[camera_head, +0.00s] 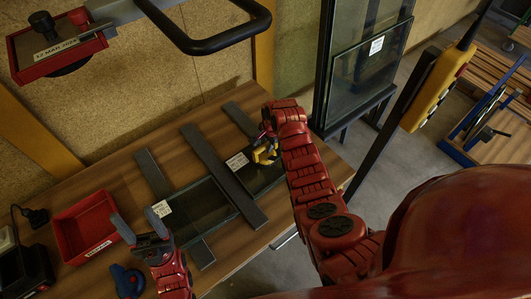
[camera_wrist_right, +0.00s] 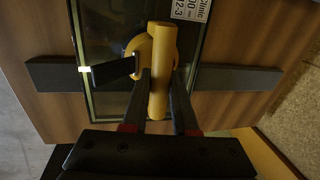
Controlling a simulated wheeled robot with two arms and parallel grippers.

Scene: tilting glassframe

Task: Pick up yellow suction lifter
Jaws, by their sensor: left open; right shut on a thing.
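The yellow suction lifter (camera_head: 265,153) stands on the right glass pane (camera_head: 265,178) on the workbench, partly hidden by my right gripper (camera_head: 267,133). In the right wrist view, my right gripper (camera_wrist_right: 160,108) has one finger on each side of the lifter's yellow bar handle (camera_wrist_right: 161,70) and is shut on it. A black lever (camera_wrist_right: 108,73) sticks out to the left of the handle. I cannot tell whether the lifter's pad is stuck to the glass pane (camera_wrist_right: 100,30). My left gripper (camera_head: 140,226) is open and empty over the bench's left part, beside the left glass pane (camera_head: 195,212).
A red device with a black handle (camera_head: 62,50) hangs close above. Upright framed glass (camera_head: 365,65) stands behind the bench.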

